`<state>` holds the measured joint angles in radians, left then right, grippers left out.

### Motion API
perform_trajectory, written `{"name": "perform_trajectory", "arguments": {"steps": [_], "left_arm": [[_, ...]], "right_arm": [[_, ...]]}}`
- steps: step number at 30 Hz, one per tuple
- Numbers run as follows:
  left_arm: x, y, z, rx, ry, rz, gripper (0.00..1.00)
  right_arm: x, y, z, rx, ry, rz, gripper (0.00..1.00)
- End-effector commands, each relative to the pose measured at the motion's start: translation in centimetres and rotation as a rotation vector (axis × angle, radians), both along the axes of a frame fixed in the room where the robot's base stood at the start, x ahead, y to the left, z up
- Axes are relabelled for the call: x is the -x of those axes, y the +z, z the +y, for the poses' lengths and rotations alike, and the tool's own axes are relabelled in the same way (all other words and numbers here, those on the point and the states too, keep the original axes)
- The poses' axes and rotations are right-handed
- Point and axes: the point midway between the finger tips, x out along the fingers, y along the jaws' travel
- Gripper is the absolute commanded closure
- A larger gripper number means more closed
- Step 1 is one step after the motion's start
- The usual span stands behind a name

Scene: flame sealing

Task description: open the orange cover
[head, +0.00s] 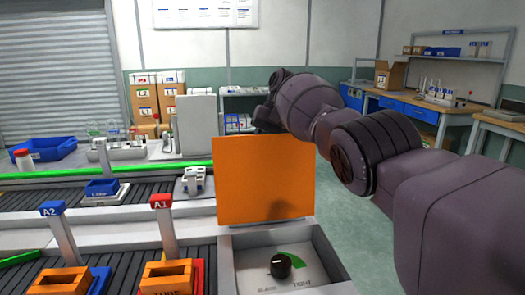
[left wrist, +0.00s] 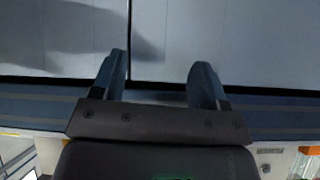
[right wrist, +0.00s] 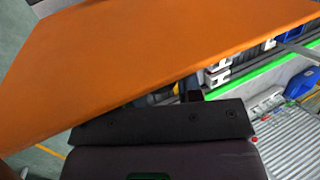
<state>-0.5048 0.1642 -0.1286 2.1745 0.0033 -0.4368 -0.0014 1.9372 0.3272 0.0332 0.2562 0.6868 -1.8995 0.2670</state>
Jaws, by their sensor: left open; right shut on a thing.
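The orange cover (head: 265,180) stands upright at the back edge of a grey control box (head: 335,275). The box's inside is exposed, with a black knob (head: 281,265) and a green scale. My right arm reaches over from the right and goes down behind the cover. The cover fills the upper part of the right wrist view (right wrist: 140,60). My right gripper (right wrist: 165,98) is shut on the cover; its fingers are mostly hidden there. My left gripper (left wrist: 160,72) is open and empty, seen only in the left wrist view, over a pale panelled surface.
Left of the box are dark conveyors with green rails, orange trays (head: 166,275) and small posts labelled A1 (head: 161,201) and A2 (head: 53,208). A small white device (head: 193,182) sits behind them. Blue-drawer workbenches (head: 415,108) stand at the far right. Green floor lies open between.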

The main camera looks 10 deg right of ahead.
Motion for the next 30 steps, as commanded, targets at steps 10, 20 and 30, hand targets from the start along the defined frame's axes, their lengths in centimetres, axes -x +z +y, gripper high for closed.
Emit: {"name": "perform_trajectory", "arguments": {"steps": [10,20,30], "left_arm": [[-0.6,0.1,-0.2,0.004,-0.003,-0.011,0.32],[-0.3,0.0,-0.3,0.005,-0.003,-0.007,0.32],[0.4,-0.5,-0.2,0.004,0.000,0.012,0.32]], "right_arm": [[-0.1,0.5,0.0,-0.001,0.001,0.006,1.00],[-0.1,0.4,0.0,0.000,0.001,0.008,0.59],[-0.1,0.0,0.0,0.000,0.001,0.013,0.45]]}}
